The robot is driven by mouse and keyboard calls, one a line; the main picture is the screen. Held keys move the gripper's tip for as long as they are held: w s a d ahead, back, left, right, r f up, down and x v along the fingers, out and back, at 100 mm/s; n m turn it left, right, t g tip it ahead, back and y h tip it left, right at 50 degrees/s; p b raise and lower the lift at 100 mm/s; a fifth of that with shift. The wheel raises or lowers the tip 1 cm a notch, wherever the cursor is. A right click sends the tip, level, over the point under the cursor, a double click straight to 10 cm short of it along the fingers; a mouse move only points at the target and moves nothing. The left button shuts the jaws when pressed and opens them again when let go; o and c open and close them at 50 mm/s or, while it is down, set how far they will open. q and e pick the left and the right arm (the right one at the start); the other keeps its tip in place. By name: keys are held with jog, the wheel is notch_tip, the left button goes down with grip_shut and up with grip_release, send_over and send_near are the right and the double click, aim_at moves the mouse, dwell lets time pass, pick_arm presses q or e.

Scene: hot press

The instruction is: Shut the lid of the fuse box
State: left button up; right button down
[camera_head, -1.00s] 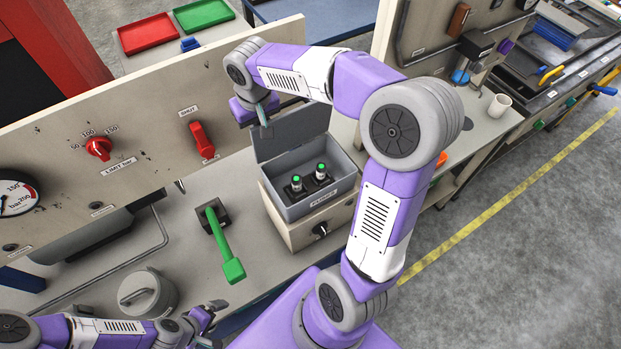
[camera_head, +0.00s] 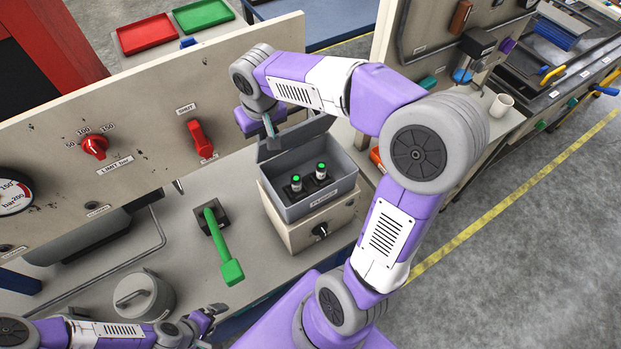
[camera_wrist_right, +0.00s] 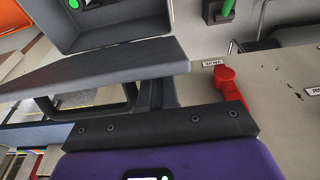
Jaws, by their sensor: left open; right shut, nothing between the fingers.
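The grey fuse box (camera_head: 338,187) stands on the bench with two green-topped fuses inside. Its hinged grey lid (camera_head: 300,133) is raised at the back and leans forward, leaving the box open. In the right wrist view the lid (camera_wrist_right: 110,62) appears nearly edge-on, with the open box (camera_wrist_right: 110,22) beyond it. My right gripper (camera_head: 270,128) is shut and empty at the lid's upper left edge; whether it touches the lid is unclear. My left gripper (camera_head: 212,318) is open and empty at the bottom, near the bench's front edge.
A green-handled lever (camera_head: 221,245) stands left of the box, with a lidded grey pot (camera_head: 145,296) nearer the front. A panel with a red switch (camera_head: 201,139) rises behind. A white cup (camera_head: 501,106) stands to the right.

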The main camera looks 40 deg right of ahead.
jog(key=shift+s+a+f+b, duration=0.25)
jog(key=shift+s+b, duration=0.15)
jog(key=shift+s, duration=0.4)
jog(key=shift+s+a+f+b, duration=0.1)
jog(key=shift+s+f+b, duration=0.2)
jog(key=shift+s, duration=0.45)
jog(key=shift+r, duration=0.1)
jog(key=r+p, duration=0.2)
jog(key=r, duration=0.1)
jog(key=r+p, duration=0.3)
jog(key=w+r+p, duration=0.1)
jog(key=r+p, duration=0.1)
jog(key=r, duration=0.1)
jog(key=shift+w+d+p, duration=0.1)
jog(key=shift+p, duration=0.25)
jog(key=shift+f, duration=0.1)
